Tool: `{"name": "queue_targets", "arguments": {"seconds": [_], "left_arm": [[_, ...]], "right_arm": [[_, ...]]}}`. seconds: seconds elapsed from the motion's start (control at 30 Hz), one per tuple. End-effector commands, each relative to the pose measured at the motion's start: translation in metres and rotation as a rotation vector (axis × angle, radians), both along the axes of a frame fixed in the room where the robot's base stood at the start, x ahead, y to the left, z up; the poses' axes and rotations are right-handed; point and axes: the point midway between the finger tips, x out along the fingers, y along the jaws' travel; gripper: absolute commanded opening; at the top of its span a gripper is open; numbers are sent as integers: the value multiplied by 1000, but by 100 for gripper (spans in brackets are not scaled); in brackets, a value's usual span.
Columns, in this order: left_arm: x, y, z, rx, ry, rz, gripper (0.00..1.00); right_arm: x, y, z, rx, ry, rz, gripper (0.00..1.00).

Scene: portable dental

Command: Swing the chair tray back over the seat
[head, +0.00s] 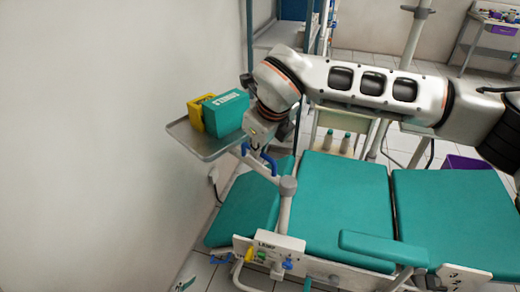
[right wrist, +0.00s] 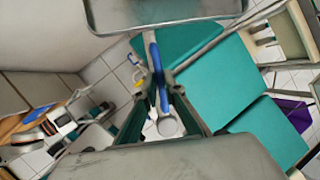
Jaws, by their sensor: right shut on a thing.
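The chair tray (head: 205,144) is a grey metal tray at the left, near the wall, out past the left end of the teal chair seat (head: 345,200). Its swing arm (head: 265,172) with a blue handle (head: 270,163) runs from the tray to a post (head: 287,190) at the chair's side. My right gripper (head: 262,148) is at the handle, next to the tray's right edge. In the right wrist view the fingers are on either side of the blue handle (right wrist: 162,88), shut on it, with the tray edge (right wrist: 165,14) above. My left gripper is not in view.
A teal box (head: 226,112) and a yellow box (head: 203,118) stand on the tray. A white wall (head: 110,130) is close at the left. A shelf rack and a small trolley with two bottles (head: 336,141) stand behind the chair.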

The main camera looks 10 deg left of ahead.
Motion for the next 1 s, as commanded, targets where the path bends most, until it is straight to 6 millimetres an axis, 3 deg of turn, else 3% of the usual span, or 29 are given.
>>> {"name": "queue_targets", "arguments": {"seconds": [1.0], "left_arm": [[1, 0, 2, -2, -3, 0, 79]], "right_arm": [[34, -31, 3, 2, -7, -507, 0]]}}
